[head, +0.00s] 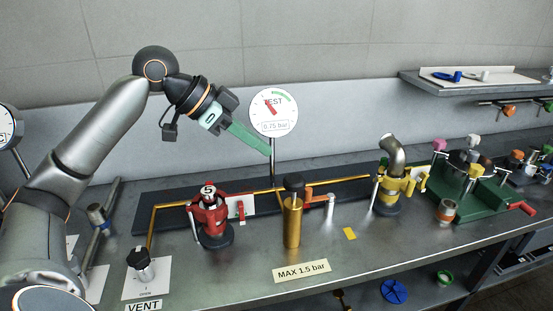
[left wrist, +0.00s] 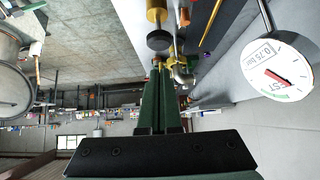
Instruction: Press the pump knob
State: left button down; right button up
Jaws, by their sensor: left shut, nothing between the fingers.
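The pump is an upright gold cylinder (head: 292,225) on the bench with a black knob (head: 293,182) on top. The knob also shows in the left wrist view (left wrist: 159,40), just beyond the fingertips. My left gripper (head: 268,150) has long green fingers, shut with nothing between them. They slant down to the right, and their tips are above and to the left of the knob, apart from it in the head view. In the left wrist view the shut fingers (left wrist: 160,68) point toward the knob. My right gripper is not in view.
A round TEST gauge (head: 274,111) reading 0.75 bar stands on a post behind the pump, close to my fingertips. A red fitting (head: 211,220) stands left of the pump, a yellow valve with an elbow (head: 388,190) right. A "MAX 1.5 bar" label (head: 301,271) lies in front.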

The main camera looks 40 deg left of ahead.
pick_arm(q)
jog(key=shift+v, duration=1.2)
dwell(1.1)
